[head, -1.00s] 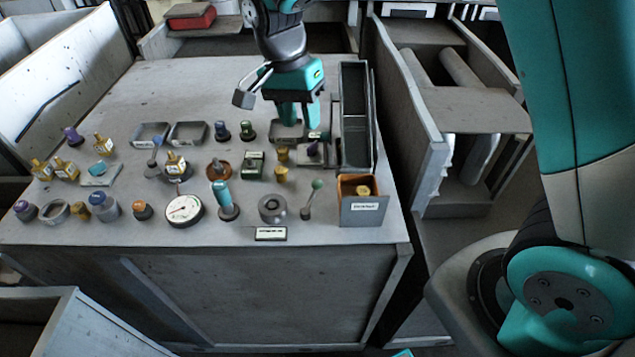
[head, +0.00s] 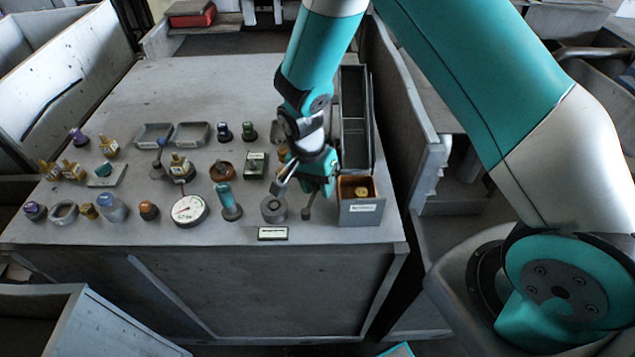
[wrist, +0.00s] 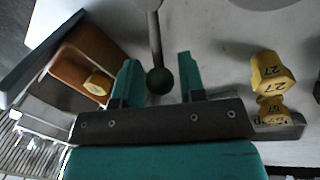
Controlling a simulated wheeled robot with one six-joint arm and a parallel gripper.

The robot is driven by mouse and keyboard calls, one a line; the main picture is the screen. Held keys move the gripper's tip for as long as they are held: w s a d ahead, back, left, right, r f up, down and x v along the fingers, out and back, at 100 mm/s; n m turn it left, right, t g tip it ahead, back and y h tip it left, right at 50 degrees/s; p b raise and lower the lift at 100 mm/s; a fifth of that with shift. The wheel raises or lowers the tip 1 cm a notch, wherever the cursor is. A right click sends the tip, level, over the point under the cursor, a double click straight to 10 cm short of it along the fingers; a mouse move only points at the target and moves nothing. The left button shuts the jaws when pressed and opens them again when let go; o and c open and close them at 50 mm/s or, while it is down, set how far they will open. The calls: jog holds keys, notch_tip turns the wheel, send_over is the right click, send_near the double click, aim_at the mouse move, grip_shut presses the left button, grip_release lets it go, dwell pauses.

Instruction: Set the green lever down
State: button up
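The green lever (head: 307,211) stands near the front right of the table, left of the small orange-lined bin. In the head view only its base and lower stem show clearly, as my gripper (head: 318,184) covers its top. In the wrist view the lever's dark green ball knob (wrist: 160,81) is between the two teal fingers of my gripper (wrist: 158,80). Gaps show between the knob and the fingers, so my gripper is open around it. The grey stem runs up from the knob in that view.
The orange-lined bin (head: 361,213) with a yellow piece inside is close on the right. A grey ring-shaped part (head: 273,209) is close on the left. Yellow pieces (wrist: 272,74) are at the right of the wrist view. A label plate (head: 273,233) lies in front.

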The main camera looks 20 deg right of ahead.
grip_shut()
jog(key=shift+w+a, duration=0.1)
jog(key=n, duration=0.1)
jog(key=w+a+n+b, duration=0.1)
jog(key=n, duration=0.2)
jog(key=shift+w+a+f+t+h, duration=0.1)
jog(key=shift+w+a+t+h, duration=0.05)
jog(key=shift+a+t+h, duration=0.2)
jog(key=shift+w+a+n+t+b, duration=0.15)
jog(key=shift+a+n, duration=0.25)
jog(key=shift+n, duration=0.45)
jog(key=shift+w+a+n+t+b, duration=0.1)
jog(key=shift+a+n+b, duration=0.25)
jog(key=shift+n, duration=0.45)
jog(key=shift+w+a+n+t+b, duration=0.1)
jog(key=shift+a+n, duration=0.35)
jog(key=shift+n, duration=0.4)
grip_release()
